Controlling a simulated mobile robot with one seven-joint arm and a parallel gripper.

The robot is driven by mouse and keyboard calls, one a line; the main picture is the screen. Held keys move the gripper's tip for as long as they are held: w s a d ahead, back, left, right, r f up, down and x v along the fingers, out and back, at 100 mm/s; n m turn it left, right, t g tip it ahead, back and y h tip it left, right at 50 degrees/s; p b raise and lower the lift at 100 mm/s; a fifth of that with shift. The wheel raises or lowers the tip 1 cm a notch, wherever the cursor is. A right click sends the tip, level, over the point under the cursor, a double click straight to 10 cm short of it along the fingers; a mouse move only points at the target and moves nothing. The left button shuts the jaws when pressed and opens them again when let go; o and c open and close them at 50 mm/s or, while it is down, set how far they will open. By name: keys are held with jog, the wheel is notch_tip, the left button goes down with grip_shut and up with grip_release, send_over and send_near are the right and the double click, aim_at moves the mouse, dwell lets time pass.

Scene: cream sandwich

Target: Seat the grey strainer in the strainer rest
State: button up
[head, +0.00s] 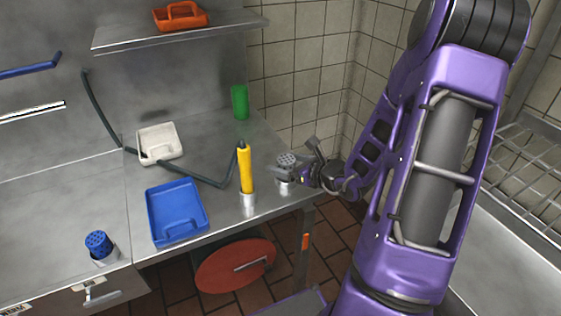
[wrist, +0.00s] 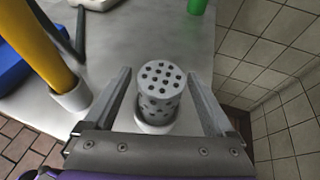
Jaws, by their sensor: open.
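The grey strainer (wrist: 160,82), a perforated cylinder with dark holes, stands upright in the wrist view. Its lower end is inside the pale round strainer rest (wrist: 142,128); how deep it sits is partly hidden by my gripper. In the head view the strainer (head: 287,160) shows above its rest (head: 283,188) at the right end of the steel counter. My gripper (wrist: 158,74) is open, with one finger on each side of the strainer and visible gaps between. In the head view my gripper (head: 308,165) is at the strainer's right.
A yellow upright handle (head: 245,170) stands in a holder left of the strainer. A blue tray (head: 177,225), a white tray (head: 160,143) and a green cup (head: 239,102) are on the counter. A blue strainer (head: 98,243) stands in another holder. A tiled wall is behind.

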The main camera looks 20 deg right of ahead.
aim_at(293, 165)
jog(key=p+v, duration=0.1)
jog(key=v, duration=0.7)
jog(key=shift+s+d+r, duration=0.1)
jog(key=shift+s, duration=0.1)
jog(key=shift+s+d+r, duration=0.1)
jog(key=shift+s+r, duration=0.1)
jog(key=shift+s, duration=0.35)
